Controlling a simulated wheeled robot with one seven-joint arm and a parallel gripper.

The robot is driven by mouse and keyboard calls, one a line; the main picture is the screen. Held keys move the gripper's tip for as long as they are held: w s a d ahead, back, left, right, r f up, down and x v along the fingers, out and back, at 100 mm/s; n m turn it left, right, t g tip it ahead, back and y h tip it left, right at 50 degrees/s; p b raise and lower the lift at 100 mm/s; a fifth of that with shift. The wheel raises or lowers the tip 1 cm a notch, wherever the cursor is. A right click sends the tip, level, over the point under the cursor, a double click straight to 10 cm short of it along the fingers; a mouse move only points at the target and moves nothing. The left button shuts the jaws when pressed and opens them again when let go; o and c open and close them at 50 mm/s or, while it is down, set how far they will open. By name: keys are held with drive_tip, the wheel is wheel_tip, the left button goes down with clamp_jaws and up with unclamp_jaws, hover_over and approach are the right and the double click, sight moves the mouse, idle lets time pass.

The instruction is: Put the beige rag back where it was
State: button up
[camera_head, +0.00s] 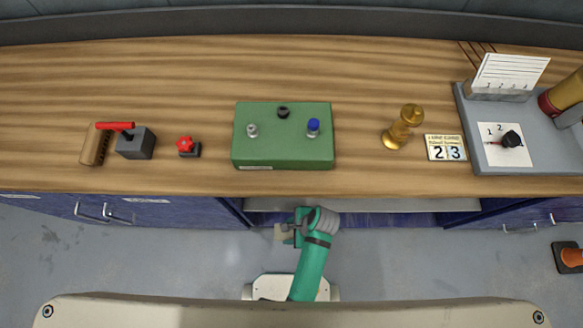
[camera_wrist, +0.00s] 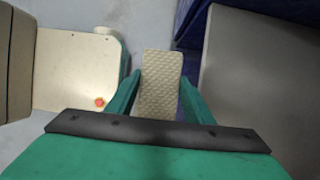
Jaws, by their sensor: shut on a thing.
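The beige rag (camera_wrist: 160,78) is a flat, quilted strip between the two fingers in the wrist view. My gripper (camera_wrist: 157,92) is shut on it, and the rag sticks out past the fingertips. In the head view my gripper (camera_head: 289,236) is in front of the table, below its top edge, at the open bay under the table. A small pale part of the rag (camera_head: 281,232) shows there at the gripper's left side. The rest of it is hidden by the gripper.
A grey shelf (camera_head: 390,205) lies in the open bay between blue cabinets (camera_head: 150,211). On the wooden table (camera_head: 190,75) stand a green block (camera_head: 283,155) with knobs, a red valve (camera_head: 187,146), a brass piece (camera_head: 403,127) and a grey tray (camera_head: 467,110).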

drive_tip(key=shift+w, duration=0.1)
drive_tip(key=w, duration=1.6)
drive_tip(key=shift+w+d, duration=0.15)
drive_tip(key=shift+d, duration=0.15)
drive_tip(key=shift+w, duration=0.55)
wheel_tip(320, 180, down, 3)
drive_tip(key=shift+w+r, duration=0.1)
drive_tip(key=shift+w, duration=0.05)
drive_tip(key=shift+f, duration=0.75)
